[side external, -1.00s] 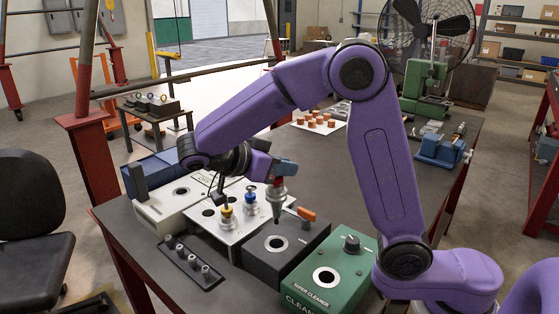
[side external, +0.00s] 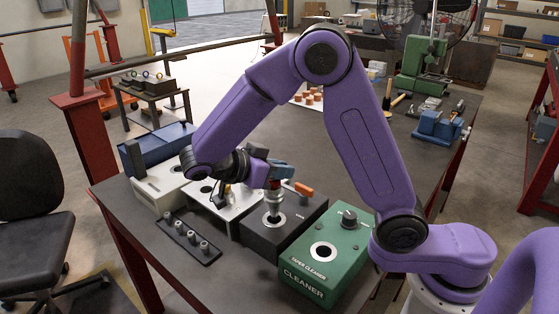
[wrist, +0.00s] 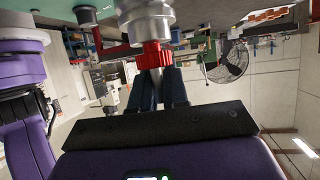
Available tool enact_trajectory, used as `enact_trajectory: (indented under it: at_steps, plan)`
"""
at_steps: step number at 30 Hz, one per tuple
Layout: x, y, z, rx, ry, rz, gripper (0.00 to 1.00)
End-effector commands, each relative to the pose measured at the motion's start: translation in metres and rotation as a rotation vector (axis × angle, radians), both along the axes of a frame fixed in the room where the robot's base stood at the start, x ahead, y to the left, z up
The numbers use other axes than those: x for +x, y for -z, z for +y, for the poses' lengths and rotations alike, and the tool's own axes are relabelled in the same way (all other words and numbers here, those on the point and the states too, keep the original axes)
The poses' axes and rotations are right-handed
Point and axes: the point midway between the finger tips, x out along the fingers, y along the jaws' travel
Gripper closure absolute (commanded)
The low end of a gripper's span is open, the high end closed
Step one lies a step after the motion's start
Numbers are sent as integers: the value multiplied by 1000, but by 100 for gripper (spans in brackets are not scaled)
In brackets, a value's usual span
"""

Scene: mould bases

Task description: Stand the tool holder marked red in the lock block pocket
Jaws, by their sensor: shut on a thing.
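The tool holder marked red shows its red ring in the wrist view (wrist: 154,56), with silver metal above and below it. My gripper (wrist: 158,92) is shut on it there, a blue finger on each side. In the side external view the holder's silver body (side external: 268,205) hangs upright below my gripper (side external: 268,178). An orange lever (side external: 303,190) sticks up at the block's back right.
A green taper cleaner (side external: 322,262) stands right of the lock block. A white rack (side external: 236,208) is on its left, partly behind my gripper. A dark tray (side external: 187,236) with small silver pieces lies in front. A blue vise (side external: 438,125) stands far right.

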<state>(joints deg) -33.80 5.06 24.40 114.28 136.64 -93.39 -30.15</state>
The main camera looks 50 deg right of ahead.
Motion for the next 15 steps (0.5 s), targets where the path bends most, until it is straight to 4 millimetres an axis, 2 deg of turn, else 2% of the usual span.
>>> enact_trajectory:
  at_steps: [15]
  plan:
    - [0,37,0,-2,0,3,100]
